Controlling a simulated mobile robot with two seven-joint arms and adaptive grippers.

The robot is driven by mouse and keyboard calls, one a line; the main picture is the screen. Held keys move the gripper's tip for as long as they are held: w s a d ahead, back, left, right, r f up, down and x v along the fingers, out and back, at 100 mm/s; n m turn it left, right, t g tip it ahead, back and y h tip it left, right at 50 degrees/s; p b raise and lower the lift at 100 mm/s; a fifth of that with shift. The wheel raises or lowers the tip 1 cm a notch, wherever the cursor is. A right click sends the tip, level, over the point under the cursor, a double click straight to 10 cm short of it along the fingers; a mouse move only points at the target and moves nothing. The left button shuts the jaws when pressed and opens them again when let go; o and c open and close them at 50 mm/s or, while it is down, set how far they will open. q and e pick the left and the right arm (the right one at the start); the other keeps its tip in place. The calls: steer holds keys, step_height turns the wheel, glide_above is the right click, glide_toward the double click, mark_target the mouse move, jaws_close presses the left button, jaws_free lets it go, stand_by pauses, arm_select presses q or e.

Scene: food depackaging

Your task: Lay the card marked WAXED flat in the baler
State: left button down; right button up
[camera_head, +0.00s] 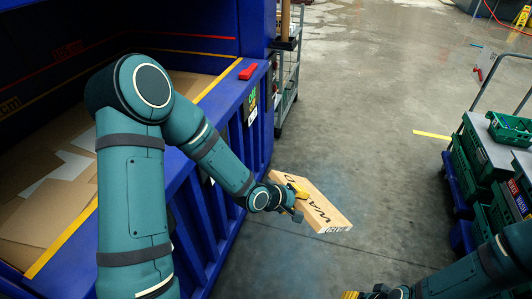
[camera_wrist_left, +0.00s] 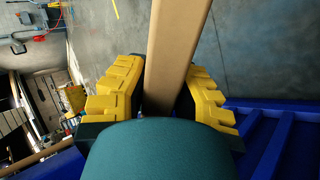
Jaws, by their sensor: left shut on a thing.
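The tan card (camera_head: 325,207) shows large dark letters that begin "WA"; the rest of the word is hard to read. It is folded or thick like a slim box, tilted, and hangs in the air to the right of the blue baler (camera_head: 215,215). My left gripper (camera_head: 299,190) is shut on its near left end. In the left wrist view the card (camera_wrist_left: 178,40) stands edge-on between the yellow fingers. My right gripper (camera_head: 362,295) shows only in part at the bottom edge, apart from the card; its opening is not visible.
Flattened cardboard (camera_head: 40,205) and pale sheets lie inside the baler behind its yellow-edged front wall. A red handle (camera_head: 248,71) sits on its rim. A cart with green crates (camera_head: 480,150) stands at the right. The concrete floor (camera_head: 370,100) between is clear.

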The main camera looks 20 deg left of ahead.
arm_select(q)
steer(key=w+a+r+n+t+y, duration=0.1)
steer(key=r+t, duration=0.1)
steer(key=a+r+n+t+b, duration=0.1)
steer(key=a+r+t, duration=0.1)
steer(key=w+a+r+n+t+y+b, duration=0.1)
steer(key=r+n, duration=0.1)
steer(key=shift+w+a+r+t+y, duration=0.15)
steer(key=shift+w+a+t+y, duration=0.15)
steer(key=shift+t, duration=0.1)
steer(key=a+r+n+t+y+b, duration=0.2)
steer(key=a+r+n+t+y, duration=0.25)
steer(key=a+r, duration=0.2)
steer(key=s+a+p, duration=0.2)
steer(key=a, duration=1.6)
steer(key=s+a+r+p, duration=0.1)
steer(key=s+a+p, duration=0.1)
steer(key=a, duration=1.6)
steer(key=s+a+p, duration=0.2)
steer(key=a+p, duration=0.2)
steer(key=a, duration=1.4)
steer(key=shift+s+a+r+g, duration=0.2)
steer(key=shift+s+a+g, duration=0.05)
steer(key=shift+s+g, duration=0.1)
steer(key=shift+m+y, duration=0.25)
